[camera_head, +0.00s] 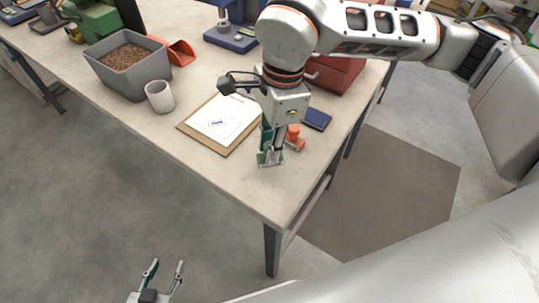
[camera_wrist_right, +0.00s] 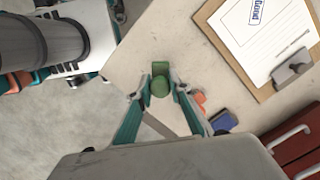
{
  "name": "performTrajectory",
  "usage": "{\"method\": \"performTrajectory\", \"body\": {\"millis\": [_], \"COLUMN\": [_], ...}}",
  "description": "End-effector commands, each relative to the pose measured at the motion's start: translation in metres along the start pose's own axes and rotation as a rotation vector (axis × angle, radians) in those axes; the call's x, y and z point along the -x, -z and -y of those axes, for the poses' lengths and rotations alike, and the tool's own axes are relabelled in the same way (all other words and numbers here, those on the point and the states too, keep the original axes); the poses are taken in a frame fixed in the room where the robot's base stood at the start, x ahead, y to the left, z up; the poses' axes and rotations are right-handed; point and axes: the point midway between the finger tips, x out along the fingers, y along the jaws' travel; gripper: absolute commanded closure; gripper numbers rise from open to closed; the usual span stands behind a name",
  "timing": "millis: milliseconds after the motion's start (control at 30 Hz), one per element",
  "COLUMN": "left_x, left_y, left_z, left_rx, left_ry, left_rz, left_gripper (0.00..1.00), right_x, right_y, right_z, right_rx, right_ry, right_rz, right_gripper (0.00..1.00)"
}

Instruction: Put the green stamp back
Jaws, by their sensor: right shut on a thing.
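My right gripper (camera_head: 270,158) is shut on the green stamp, near the table's front right corner. In the right wrist view the green stamp (camera_wrist_right: 160,82) shows between the two fingertips (camera_wrist_right: 158,90). In the head view the fingers mostly hide it, and I cannot tell whether it touches the table. An orange stamp (camera_head: 294,137) stands just right of the gripper; it also shows in the right wrist view (camera_wrist_right: 201,99). A dark blue pad (camera_head: 316,118) lies behind it. My left gripper (camera_head: 164,270) is open and empty, low over the floor.
A clipboard (camera_head: 191,128) with a marked paper lies left of the right gripper. A white cup (camera_head: 160,97), a grey bin (camera_head: 128,84) of pellets and an orange scoop (camera_head: 181,51) stand further left. A red box (camera_head: 337,75) is behind. The table's front corner is clear.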

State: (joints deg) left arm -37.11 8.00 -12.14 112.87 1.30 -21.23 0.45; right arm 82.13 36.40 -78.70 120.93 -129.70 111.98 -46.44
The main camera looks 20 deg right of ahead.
Motion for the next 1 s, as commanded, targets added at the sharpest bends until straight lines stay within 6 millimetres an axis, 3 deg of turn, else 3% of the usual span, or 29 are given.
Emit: {"method": "performTrajectory", "body": {"millis": [233, 633, 667, 700, 1000], "left_x": [-0.001, -0.002, -0.002, -0.002, -0.002], "left_y": [-0.002, -0.005, -0.004, -0.004, -0.003], "left_z": [0.0, 0.0, 0.0, 0.0, 0.001], "left_rx": [-0.001, -0.002, -0.002, -0.003, -0.003], "left_ry": [0.001, 0.001, 0.001, 0.001, 0.002], "left_rz": [0.001, 0.004, 0.004, 0.004, 0.002], "left_gripper": [0.6, 0.6, 0.6, 0.6, 0.6], "right_x": [-0.034, -0.04, -0.039, -0.039, -0.038], "right_y": [0.004, 0.005, 0.005, 0.005, 0.005], "right_z": [-0.001, 0.0, -0.001, -0.001, -0.001], "right_rx": [0.0, 0.001, 0.001, 0.001, 0.0], "right_ry": [-0.003, -0.002, -0.001, -0.001, -0.001], "right_rz": [0.0, 0.0, 0.0, 0.0, 0.0], "right_gripper": [0.95, 0.95, 0.76, 0.65, 0.64]}}
